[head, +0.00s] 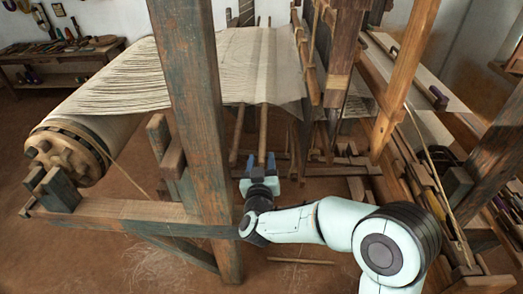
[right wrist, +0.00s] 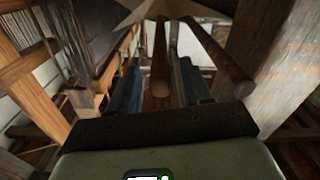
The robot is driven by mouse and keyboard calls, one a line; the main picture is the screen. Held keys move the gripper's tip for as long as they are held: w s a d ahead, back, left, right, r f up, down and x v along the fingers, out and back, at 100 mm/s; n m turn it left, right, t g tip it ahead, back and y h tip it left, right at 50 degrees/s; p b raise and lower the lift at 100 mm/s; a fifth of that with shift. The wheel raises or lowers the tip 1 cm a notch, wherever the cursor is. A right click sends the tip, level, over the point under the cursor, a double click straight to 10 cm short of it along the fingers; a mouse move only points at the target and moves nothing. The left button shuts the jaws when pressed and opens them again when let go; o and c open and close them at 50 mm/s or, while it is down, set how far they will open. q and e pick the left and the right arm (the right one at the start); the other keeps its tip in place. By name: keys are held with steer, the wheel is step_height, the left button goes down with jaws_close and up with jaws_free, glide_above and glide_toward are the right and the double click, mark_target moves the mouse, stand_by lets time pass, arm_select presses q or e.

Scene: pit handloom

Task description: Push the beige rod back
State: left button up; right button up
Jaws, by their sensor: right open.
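Two slim brown-beige rods hang below the cream warp sheet in the head view. One rod (head: 264,135) is in line with my right gripper (head: 259,163); the other rod (head: 238,136) is just to its left. I cannot tell for sure which one is the beige rod. My right gripper is open, its blue fingers pointing away under the loom. In the right wrist view a rod (right wrist: 160,65) stands between the two fingers, with gaps on both sides; another rod (right wrist: 216,54) slants to the right, outside the fingers. My left gripper is not in view.
A thick wooden post (head: 195,110) stands left of my right arm, and a low beam (head: 130,212) runs left from it. The cloth roll (head: 75,150) is at far left. Loom frames and treadles crowd the right. A thin stick (head: 300,261) lies on the floor.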

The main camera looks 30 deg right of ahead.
mark_target(262, 150)
steer(key=shift+p+x, duration=0.3)
steer(key=shift+x, duration=1.75)
jaws_close()
steer(key=w+a, duration=0.1)
steer(key=a, duration=0.2)
steer(key=shift+w, duration=0.35)
jaws_free()
steer(key=shift+a, duration=0.15)
